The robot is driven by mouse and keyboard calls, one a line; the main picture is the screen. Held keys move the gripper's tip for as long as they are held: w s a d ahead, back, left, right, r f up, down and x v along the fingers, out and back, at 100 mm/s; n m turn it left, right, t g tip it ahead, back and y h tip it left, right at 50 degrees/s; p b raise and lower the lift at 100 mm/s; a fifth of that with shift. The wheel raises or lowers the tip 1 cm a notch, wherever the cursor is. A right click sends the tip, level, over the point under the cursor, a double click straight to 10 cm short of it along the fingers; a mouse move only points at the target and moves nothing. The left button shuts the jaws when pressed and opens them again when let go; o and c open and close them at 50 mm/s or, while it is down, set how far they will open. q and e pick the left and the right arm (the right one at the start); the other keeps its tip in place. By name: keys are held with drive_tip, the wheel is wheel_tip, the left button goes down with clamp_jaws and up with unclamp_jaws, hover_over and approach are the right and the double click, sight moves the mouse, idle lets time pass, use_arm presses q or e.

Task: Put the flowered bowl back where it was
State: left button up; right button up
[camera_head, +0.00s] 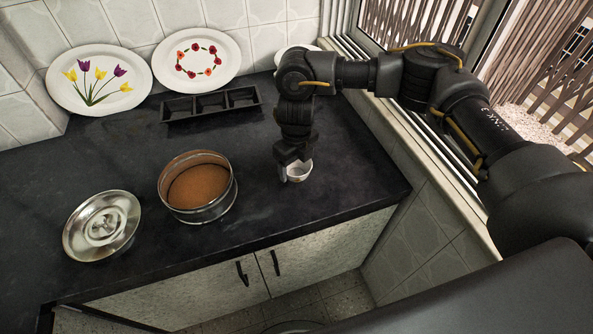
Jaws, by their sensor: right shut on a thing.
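A small pale bowl (299,173) is at my right gripper (291,171), near the front right part of the dark counter. The gripper points down and is shut on the bowl, at its left side and rim. The fingers hide part of the bowl, and any flower pattern on it is too small to make out. I cannot tell whether the bowl touches the counter or is just above it. My left gripper is not in view.
A round tin with brown contents (199,187) and a steel lid-like dish (102,226) stand left on the counter (262,232). A black three-part tray (211,105) lies behind. Tulip (98,79) and red-flower (196,60) plates lean on the wall. A white dish (297,49) is partly hidden behind my arm.

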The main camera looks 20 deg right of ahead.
sight(296, 171)
wheel_tip(296, 171, down, 4)
drive_tip(key=shift+w+d+r, duration=0.1)
drive_tip(key=shift+w+r, duration=0.05)
drive_tip(key=shift+r, duration=0.05)
drive_tip(key=shift+f, duration=0.2)
drive_tip(key=o, duration=1)
drive_tip(key=shift+r, duration=0.1)
